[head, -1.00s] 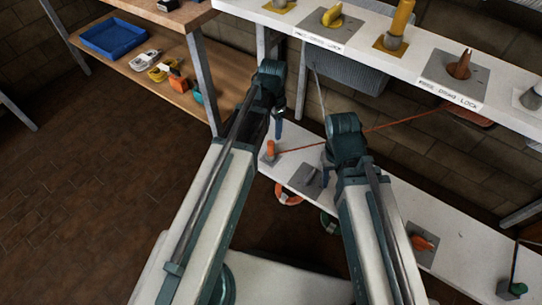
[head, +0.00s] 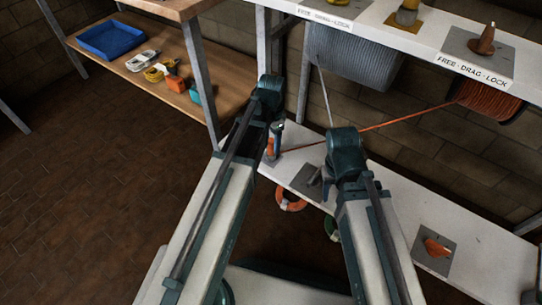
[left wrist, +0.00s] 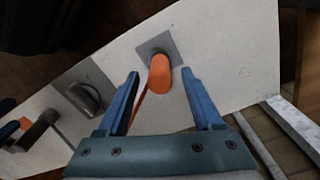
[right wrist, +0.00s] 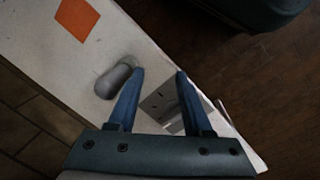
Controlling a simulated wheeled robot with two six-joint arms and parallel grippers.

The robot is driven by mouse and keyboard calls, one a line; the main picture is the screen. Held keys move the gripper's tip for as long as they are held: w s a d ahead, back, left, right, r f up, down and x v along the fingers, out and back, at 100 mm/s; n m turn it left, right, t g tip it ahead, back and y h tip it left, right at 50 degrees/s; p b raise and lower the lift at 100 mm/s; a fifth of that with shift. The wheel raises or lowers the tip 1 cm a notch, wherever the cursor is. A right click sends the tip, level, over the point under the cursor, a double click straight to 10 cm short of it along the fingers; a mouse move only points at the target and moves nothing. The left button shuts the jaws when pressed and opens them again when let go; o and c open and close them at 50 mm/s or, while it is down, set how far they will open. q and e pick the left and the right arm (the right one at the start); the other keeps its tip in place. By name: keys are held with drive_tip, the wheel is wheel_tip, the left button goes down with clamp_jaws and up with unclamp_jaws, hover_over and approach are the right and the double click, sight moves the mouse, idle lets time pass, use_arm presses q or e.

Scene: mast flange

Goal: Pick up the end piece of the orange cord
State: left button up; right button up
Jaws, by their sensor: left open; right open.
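The orange end piece (left wrist: 160,72) stands on a grey plate (left wrist: 168,42) on the white bench (left wrist: 225,60). In the head view the end piece (head: 271,149) is partly hidden by my left gripper (head: 274,140). The orange cord (head: 385,123) runs from it up to an orange spool (head: 488,100); a short length of cord (left wrist: 138,107) also shows in the left wrist view. My left gripper is open, with the end piece between its fingers in the left wrist view; contact cannot be told. My right gripper (right wrist: 158,72) is open and empty above the bench.
A grey end piece (right wrist: 113,82) and a slotted grey plate (right wrist: 165,103) lie near my right gripper. An orange fitting (head: 437,247) sits on a plate at the right. A grey spool (head: 352,58) hangs under the upper shelf. A blue tray (head: 112,40) stands far left.

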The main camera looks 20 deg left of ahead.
sight(271, 147)
use_arm(q)
wheel_tip(271, 147, down, 3)
drive_tip(key=shift+f+b, duration=0.1)
drive_tip(key=shift+b, duration=0.95)
use_arm(e)
wheel_tip(271, 147, down, 3)
drive_tip(key=shift+f, duration=0.1)
use_arm(q)
drive_tip(key=shift+c, duration=0.3)
clamp_jaws()
